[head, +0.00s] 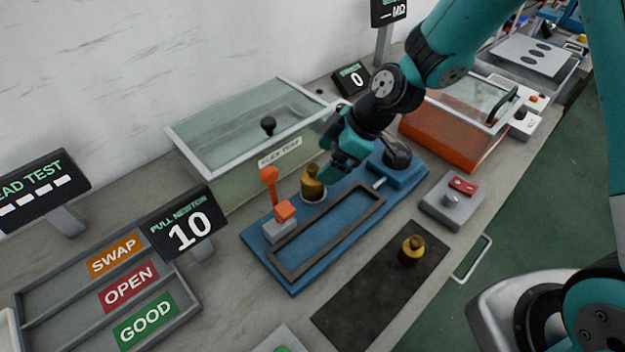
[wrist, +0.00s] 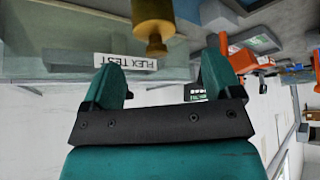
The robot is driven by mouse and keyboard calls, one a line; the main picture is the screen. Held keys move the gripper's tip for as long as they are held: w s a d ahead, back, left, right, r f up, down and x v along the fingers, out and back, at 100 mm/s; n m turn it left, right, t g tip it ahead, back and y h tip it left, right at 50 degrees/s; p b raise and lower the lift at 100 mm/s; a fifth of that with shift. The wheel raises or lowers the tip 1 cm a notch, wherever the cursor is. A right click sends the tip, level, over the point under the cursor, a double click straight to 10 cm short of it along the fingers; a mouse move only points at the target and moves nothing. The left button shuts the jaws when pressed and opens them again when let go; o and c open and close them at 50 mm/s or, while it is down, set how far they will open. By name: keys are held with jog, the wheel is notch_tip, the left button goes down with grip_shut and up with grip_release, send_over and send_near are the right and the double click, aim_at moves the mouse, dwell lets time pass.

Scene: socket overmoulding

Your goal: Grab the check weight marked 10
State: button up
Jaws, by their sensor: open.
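One brass check weight (head: 312,186) stands upright on a pale round pad at the back of the blue pull fixture (head: 287,284). A second brass weight (head: 411,252) stands on the dark mat (head: 350,316) in front. I cannot read a marking on either weight. My gripper (head: 338,158) is just right of the weight on the fixture, tilted down towards it. In the wrist view my gripper (wrist: 164,62) is open and empty. A brass weight (wrist: 153,22) shows there beyond the fingertips, roughly between them and apart from both.
A display (head: 184,225) reads PULL NEWTON 10. An orange lever (head: 270,180) stands left of the weight on the fixture. The glass flex test tank (head: 230,150) is close behind. A grey box with a red switch (head: 454,200) is at right. A sorting tray (head: 180,316) is at left.

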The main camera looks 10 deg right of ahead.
aim_at(318, 167)
jog(key=shift+w+p+x, duration=0.15)
jog(key=shift+p+x, duration=0.25)
jog(key=shift+x, duration=1.2)
jog(key=shift+w+p+x, duration=0.15)
jog(key=shift+p+x, duration=0.2)
jog(key=shift+x, duration=1.25)
jog(key=shift+d, duration=0.1)
grip_shut()
